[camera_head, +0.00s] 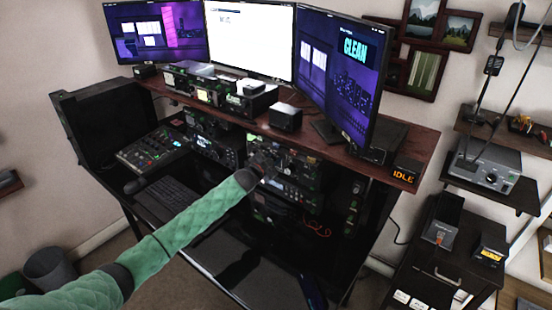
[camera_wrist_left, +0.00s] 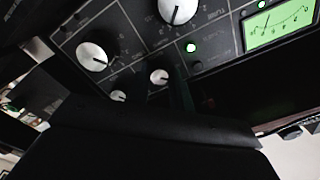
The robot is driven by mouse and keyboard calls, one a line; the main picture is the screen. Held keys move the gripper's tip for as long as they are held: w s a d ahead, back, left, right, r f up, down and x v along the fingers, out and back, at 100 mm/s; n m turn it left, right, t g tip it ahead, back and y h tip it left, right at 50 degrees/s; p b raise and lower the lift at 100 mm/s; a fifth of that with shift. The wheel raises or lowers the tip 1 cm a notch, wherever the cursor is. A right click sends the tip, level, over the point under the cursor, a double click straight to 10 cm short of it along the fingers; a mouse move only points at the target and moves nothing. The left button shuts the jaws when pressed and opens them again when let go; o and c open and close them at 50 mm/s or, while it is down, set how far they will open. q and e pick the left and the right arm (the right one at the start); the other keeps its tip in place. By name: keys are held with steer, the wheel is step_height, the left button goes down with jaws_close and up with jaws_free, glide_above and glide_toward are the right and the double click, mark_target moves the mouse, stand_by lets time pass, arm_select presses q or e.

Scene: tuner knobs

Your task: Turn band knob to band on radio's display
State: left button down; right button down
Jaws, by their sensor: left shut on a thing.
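The radio (camera_head: 300,165) sits in the rack under the wooden shelf in the head view. In the left wrist view its dark panel (camera_wrist_left: 135,40) fills the upper part, tilted, with a large white knob (camera_wrist_left: 92,57), another large white knob (camera_wrist_left: 178,10) and two small white knobs, one of them here (camera_wrist_left: 160,77). A lit green needle meter (camera_wrist_left: 278,22) is at the upper right; I cannot read a band name. My right gripper is not in view.
A mixer (camera_head: 152,148) and a keyboard (camera_head: 165,198) lie on the desk at left. A bin (camera_head: 50,270) stands on the floor.

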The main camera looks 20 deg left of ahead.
arm_select(q)
steer(key=shift+f+n+b, duration=0.2)
steer(key=shift+n+b, duration=0.25)
steer(key=shift+n, duration=2.25)
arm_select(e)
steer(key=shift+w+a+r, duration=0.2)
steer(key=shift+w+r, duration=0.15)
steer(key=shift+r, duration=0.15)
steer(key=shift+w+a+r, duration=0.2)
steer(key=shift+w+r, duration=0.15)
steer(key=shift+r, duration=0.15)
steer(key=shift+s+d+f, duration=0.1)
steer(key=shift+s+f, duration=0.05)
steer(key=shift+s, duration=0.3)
arm_select(q)
steer(key=c, duration=1.3)
jaws_free()
steer(key=shift+o, duration=0.2)
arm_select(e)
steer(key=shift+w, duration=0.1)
